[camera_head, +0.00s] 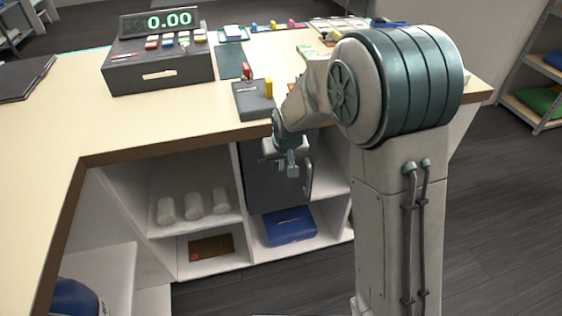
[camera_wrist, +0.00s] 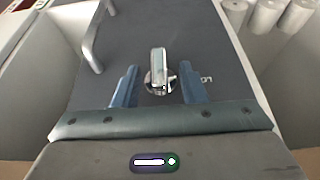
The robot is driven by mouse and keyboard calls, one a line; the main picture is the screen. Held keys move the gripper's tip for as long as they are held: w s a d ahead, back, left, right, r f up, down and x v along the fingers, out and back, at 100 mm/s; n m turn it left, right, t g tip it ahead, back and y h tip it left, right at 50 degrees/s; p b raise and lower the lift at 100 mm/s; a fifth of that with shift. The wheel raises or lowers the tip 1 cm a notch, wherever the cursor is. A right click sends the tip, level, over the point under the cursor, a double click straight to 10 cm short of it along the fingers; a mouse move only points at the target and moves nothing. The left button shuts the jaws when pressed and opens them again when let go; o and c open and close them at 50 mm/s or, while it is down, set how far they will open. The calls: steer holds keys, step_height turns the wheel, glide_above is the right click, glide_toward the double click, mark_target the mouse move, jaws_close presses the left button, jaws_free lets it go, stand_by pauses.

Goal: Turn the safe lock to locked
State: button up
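The safe (camera_head: 262,180) is a dark grey box in the shelf under the counter, and its door (camera_wrist: 120,70) fills much of the wrist view. The lock is a small silver knob (camera_wrist: 158,62) on a round base. In the wrist view the knob's bar points up and down the picture. My gripper (camera_wrist: 158,88) is open, with one blue finger on each side of the knob and a gap to both. It also shows in front of the safe door in the head view (camera_head: 288,162). A marking beside the knob is partly hidden by the right finger.
A curved door handle (camera_wrist: 90,42) stands out left of the knob; it also shows in the head view (camera_head: 308,177). White rolls (camera_head: 194,206) stand on the shelf to the left. A blue case (camera_head: 289,225) lies below the safe. The counter edge (camera_head: 180,146) is above my gripper.

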steer(key=shift+x, duration=0.75)
steer(key=shift+c, duration=0.4)
jaws_close()
